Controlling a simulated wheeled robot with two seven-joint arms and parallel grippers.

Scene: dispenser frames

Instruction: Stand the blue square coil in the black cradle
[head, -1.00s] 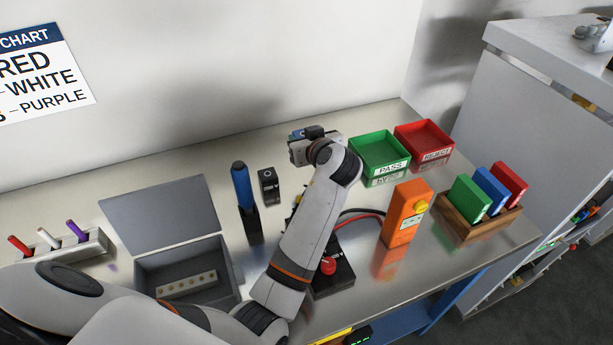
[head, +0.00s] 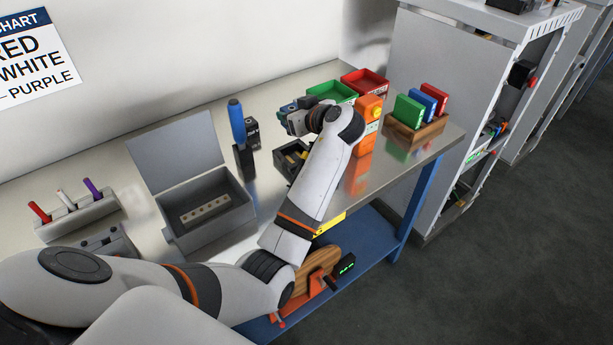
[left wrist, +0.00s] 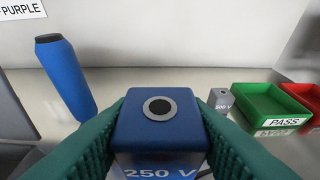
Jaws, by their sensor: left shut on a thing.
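The blue square coil (left wrist: 158,130) is marked 250 V and has a round dark hole with a grey ring on top. It is upright between the two green fingers of my left gripper (left wrist: 160,135), which is shut on it. In the head view the left gripper (head: 296,116) is over the back part of the bench, with a little blue showing at its far end. A black open fixture (head: 290,158), which looks like the cradle, stands nearer on the bench, partly hidden by my left arm. My right gripper is out of view.
A blue-handled tool (head: 237,121) stands upright in a black holder, with a dark block (head: 252,132) beside it. A green PASS tray (left wrist: 268,103), a red tray (head: 367,83) and an orange device (head: 368,118) are right. A grey 500 V block (left wrist: 222,98) stands behind the coil.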

